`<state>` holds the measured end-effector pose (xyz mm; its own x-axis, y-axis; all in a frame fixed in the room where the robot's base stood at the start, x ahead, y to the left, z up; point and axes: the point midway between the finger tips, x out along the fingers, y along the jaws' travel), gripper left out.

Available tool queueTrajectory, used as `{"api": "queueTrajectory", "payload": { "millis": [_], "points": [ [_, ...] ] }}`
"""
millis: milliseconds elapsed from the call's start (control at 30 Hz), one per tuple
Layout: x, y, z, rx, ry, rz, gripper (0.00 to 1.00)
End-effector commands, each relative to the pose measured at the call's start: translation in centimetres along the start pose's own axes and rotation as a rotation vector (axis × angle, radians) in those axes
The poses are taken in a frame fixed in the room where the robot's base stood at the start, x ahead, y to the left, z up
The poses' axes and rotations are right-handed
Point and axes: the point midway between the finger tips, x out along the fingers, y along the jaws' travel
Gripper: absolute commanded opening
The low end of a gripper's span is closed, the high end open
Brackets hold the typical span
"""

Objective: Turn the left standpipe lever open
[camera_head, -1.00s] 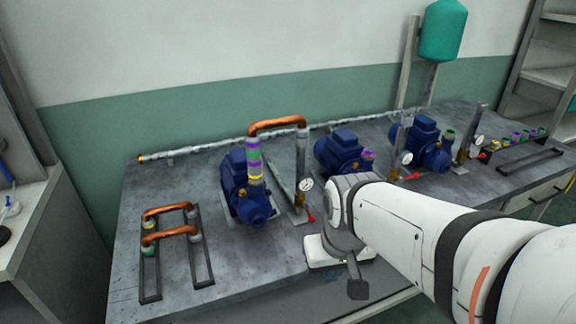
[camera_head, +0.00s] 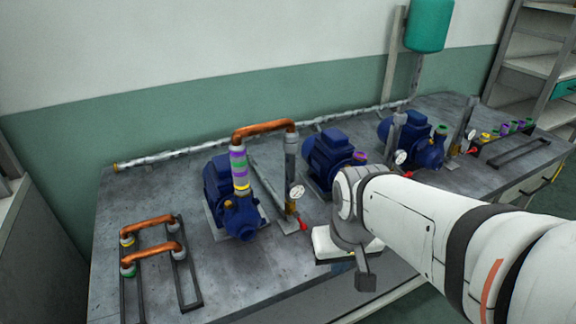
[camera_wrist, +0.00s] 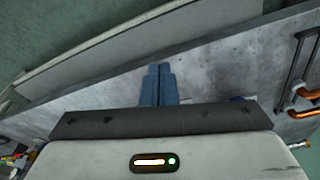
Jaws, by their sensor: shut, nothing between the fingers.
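The left standpipe (camera_head: 290,168) stands beside the leftmost blue pump, with a round gauge (camera_head: 297,191) on it. Its small red lever (camera_head: 303,225) sits low by the foot, pointing toward the bench front; its exact angle is too small to tell. My gripper shows in the wrist view (camera_wrist: 158,72), its two blue fingers shut together and empty, over the grey bench near its edge.
The leftmost pump (camera_head: 226,195) carries a banded pipe and a copper bend (camera_head: 262,128). A rack with copper pipes (camera_head: 150,252) lies on the bench's left. Two more pumps (camera_head: 333,158) (camera_head: 412,140) stand to the right. Bare bench lies between rack and leftmost pump.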

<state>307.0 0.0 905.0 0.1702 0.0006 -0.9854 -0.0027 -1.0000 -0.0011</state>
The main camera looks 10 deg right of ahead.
Motion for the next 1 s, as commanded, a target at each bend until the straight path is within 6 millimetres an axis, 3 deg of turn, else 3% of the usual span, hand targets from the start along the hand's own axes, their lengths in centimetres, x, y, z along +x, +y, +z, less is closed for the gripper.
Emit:
{"api": "queueTrajectory", "payload": {
  "millis": [167, 267, 433, 600, 700, 833, 1000],
  "points": [
    [1.1, 0.3, -0.1, 0.197, -0.053, -0.067, 0.0],
    [2.5, 0.1, -0.7, 0.491, -0.131, -0.173, 0.0],
    [4.9, 0.9, -3.7, 1.167, -0.296, -0.419, 0.0],
    [6.4, 4.2, -7.8, 1.761, -0.436, -0.665, 0.0],
    [6.9, 6.5, -9.5, 2.001, -0.494, -0.782, 0.0],
    [7.3, 8.6, -10.8, 2.174, -0.535, -0.878, 0.0],
    [8.2, 8.5, -11.6, 2.224, -0.552, -0.91, 0.0]
  ]
}}
